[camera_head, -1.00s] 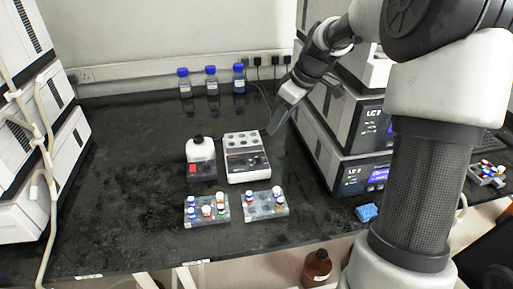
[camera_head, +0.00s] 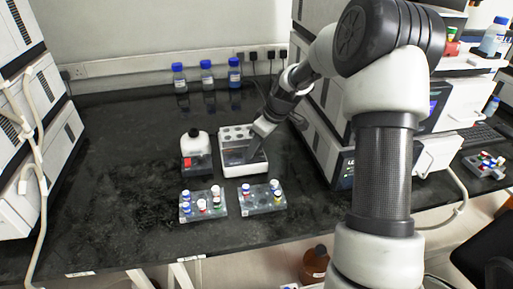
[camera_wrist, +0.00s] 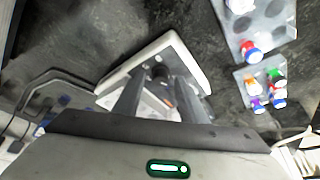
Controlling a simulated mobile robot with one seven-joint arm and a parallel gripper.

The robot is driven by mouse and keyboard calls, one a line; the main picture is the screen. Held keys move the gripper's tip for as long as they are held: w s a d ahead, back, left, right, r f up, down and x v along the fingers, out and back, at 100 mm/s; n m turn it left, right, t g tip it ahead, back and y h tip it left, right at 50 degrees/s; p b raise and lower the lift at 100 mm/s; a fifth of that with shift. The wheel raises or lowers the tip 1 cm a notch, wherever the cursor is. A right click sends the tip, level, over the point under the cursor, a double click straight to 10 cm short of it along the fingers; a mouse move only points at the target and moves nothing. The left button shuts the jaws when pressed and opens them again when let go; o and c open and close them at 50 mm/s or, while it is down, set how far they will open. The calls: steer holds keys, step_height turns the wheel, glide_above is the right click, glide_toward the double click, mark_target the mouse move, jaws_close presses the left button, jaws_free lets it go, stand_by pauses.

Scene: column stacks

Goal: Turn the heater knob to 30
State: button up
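The heater (camera_head: 229,134) is a white block with round wells on top and a darker sloped front panel, on the black bench in the head view. In the wrist view its white rim (camera_wrist: 185,58) surrounds the panel, and the dark round knob (camera_wrist: 159,72) shows on it. In the wrist view the fingers of my gripper (camera_wrist: 159,80) are apart, one on each side of the knob. I cannot tell whether they touch it. The knob's scale marks are not readable.
A white bottle on a dark red-marked base (camera_head: 195,150) stands close left of the heater. Two vial racks, the left one (camera_head: 189,216) and the right one (camera_head: 250,206), lie in front. Blue-capped bottles (camera_head: 207,75) stand behind. Stacked instruments (camera_head: 310,115) stand right.

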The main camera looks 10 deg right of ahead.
jaws_close()
steer(key=shift+m, duration=0.3)
steer(key=m+h, duration=0.1)
steer(key=m, duration=0.1)
steer(key=shift+s+a+m+t, duration=0.1)
steer(key=shift+a+m+t, duration=0.05)
steer(key=shift+m+t, duration=0.2)
steer(key=m+h, duration=0.1)
steer(key=m, duration=0.1)
steer(key=shift+a+m, duration=0.1)
steer(key=shift+m, duration=0.25)
steer(key=m+h+p, duration=0.1)
steer(key=m, duration=0.2)
steer(key=shift+a+r+t+p, duration=0.1)
steer(key=shift+t+p, duration=0.15)
steer(key=shift+p, duration=0.05)
steer(key=shift+m+h+p, duration=0.55)
steer(key=shift+m+h, duration=0.15)
steer(key=shift+m, duration=0.6)
